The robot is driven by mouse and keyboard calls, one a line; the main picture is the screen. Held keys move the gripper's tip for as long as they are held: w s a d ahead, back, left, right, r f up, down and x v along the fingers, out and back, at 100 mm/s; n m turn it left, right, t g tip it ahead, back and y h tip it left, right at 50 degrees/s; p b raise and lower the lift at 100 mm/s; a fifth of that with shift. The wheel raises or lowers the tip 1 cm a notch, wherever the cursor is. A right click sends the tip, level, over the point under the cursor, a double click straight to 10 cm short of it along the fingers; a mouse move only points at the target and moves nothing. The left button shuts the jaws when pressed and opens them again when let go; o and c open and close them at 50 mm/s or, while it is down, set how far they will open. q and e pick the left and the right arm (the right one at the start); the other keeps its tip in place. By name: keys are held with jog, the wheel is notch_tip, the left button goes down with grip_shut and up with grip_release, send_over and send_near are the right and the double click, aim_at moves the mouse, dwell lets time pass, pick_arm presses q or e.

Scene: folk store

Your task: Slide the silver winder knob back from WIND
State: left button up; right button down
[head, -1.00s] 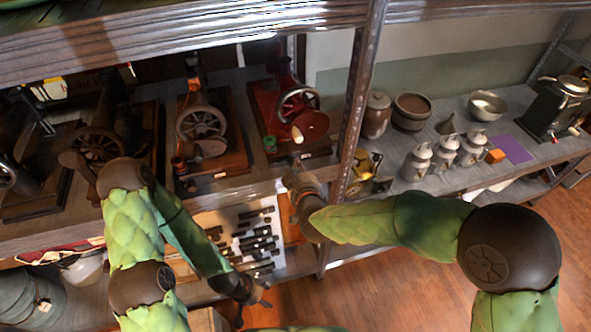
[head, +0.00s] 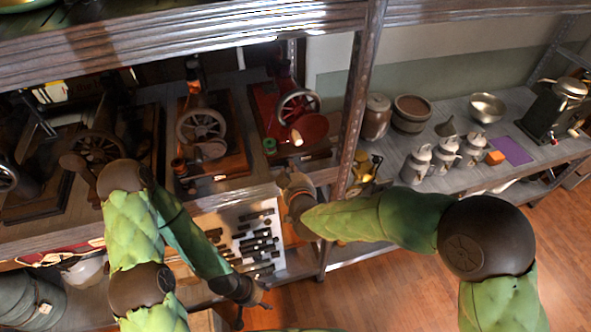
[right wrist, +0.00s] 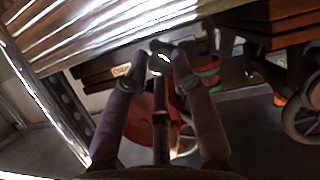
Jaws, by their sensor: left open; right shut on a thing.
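The red hand-crank machine (head: 268,108) stands on its wooden base on the shelf, with a spoked wheel (head: 297,107) on its right side. My right gripper (head: 288,182) is at the shelf's front edge, just in front of that base. In the right wrist view its two fingers (right wrist: 160,57) close around a small shiny silver piece (right wrist: 158,65), which looks like the winder knob; the fingers cover most of it. The WIND mark cannot be read. My left gripper (head: 256,297) is open and empty, low in front of the shelf.
Another machine with a spoked wheel (head: 201,126) stands to the left. A metal shelf post (head: 354,110) rises close to the right of the red machine. Several dark parts lie on a white board (head: 235,228) below. White canisters (head: 445,155) stand to the right.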

jog(key=shift+s+a+p, duration=0.2)
jog(key=shift+a, duration=0.45)
jog(key=shift+s+a+p, duration=0.15)
jog(key=shift+s+a, duration=0.05)
jog(key=shift+a, duration=0.4)
jog(key=shift+d+f, duration=0.15)
jog(key=c, duration=1.3)
grip_release()
jog(key=shift+c, duration=0.2)
jog(key=shift+a, duration=0.3)
jog(key=shift+s+d, duration=0.1)
jog(key=v, duration=1.2)
